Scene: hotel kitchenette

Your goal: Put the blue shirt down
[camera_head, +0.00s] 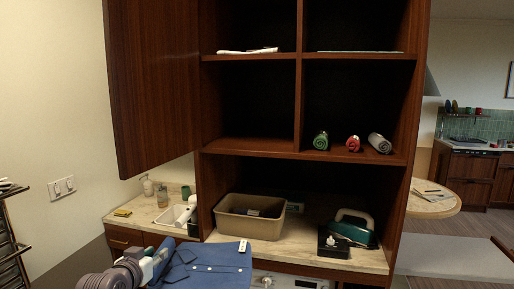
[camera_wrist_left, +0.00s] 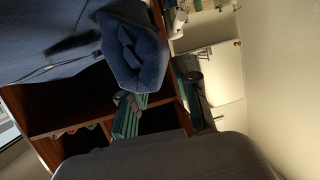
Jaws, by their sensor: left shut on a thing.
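The blue shirt (camera_head: 212,270) is at the bottom middle of the head view, folded, with a small white tag near its upper right corner. My left gripper (camera_head: 160,262) comes in from the lower left and is shut on the shirt's left edge. The shirt is held in front of the cabinet, over its lower front. In the left wrist view the shirt (camera_wrist_left: 135,50) fills the upper left, with a rolled fold near the finger. A green-padded finger of my left gripper shows beside the cloth. My right gripper is in neither view.
An open wooden cabinet holds a tan bin (camera_head: 250,217) and a green iron (camera_head: 352,227) on its counter. Rolled items (camera_head: 353,143) lie on the right middle shelf. The left middle compartment (camera_head: 248,105) looks empty. An open door (camera_head: 150,85) swings out left. A sink counter (camera_head: 145,215) is left.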

